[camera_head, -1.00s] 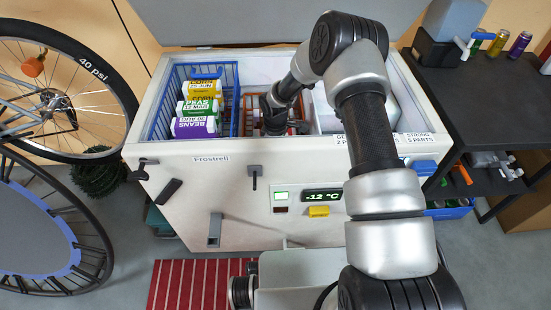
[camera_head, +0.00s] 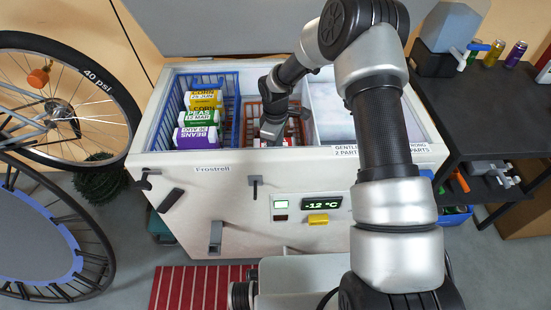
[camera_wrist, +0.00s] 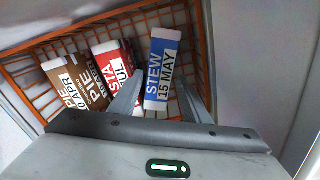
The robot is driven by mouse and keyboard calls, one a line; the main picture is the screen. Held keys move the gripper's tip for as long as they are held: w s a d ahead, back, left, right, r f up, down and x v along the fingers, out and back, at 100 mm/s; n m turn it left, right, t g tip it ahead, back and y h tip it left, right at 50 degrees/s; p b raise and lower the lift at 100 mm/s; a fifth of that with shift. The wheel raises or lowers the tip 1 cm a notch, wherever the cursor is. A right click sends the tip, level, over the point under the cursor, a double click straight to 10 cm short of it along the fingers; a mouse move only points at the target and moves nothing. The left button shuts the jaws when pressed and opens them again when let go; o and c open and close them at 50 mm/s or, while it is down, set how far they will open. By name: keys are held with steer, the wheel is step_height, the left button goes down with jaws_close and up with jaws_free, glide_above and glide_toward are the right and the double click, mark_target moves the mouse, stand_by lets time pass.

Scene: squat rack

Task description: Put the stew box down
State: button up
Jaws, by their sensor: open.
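The stew box (camera_wrist: 163,62), blue and white with "STEW 15 MAY" on it, lies in the orange wire basket (camera_wrist: 22,75), at the right end of a row. My gripper (camera_wrist: 161,77) is open, with one finger on each side of the stew box's near part. Whether the fingers touch it I cannot tell. In the head view my gripper (camera_head: 271,132) is low inside the orange basket (camera_head: 250,108), near the freezer's front wall. My arm hides the stew box there.
A red pasta box (camera_wrist: 116,68) and a brown pie box (camera_wrist: 72,84) lie left of the stew box. The blue basket (camera_head: 236,100) holds corn, peas and beans packs. The white freezer's front wall (camera_head: 235,185) is close to my gripper. The freezer lid (camera_head: 240,25) stands open.

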steer(key=shift+r, duration=1.5)
steer(key=s+d+r+m+t+h, duration=0.1)
steer(key=s+d+r+m, duration=0.25)
steer(key=r, duration=0.85)
steer(key=s+d+r+m+t, duration=0.1)
steer(key=s+d+r+m, duration=0.2)
steer(key=r, duration=0.8)
steer(key=s+d+r+m+t, duration=0.1)
steer(key=s+r+m, duration=0.1)
steer(key=s+r, duration=0.2)
steer(key=s+d+r+m+t, duration=0.1)
steer(key=s+r, duration=0.3)
steer(key=s, duration=0.7)
steer(key=s+d+r+m+t+y, duration=0.1)
steer(key=s+d+r+m, duration=0.1)
steer(key=s+r+m, duration=0.2)
steer(key=s, duration=0.3)
steer(key=shift+s+d+t, duration=0.2)
steer(key=shift+d+t, duration=0.2)
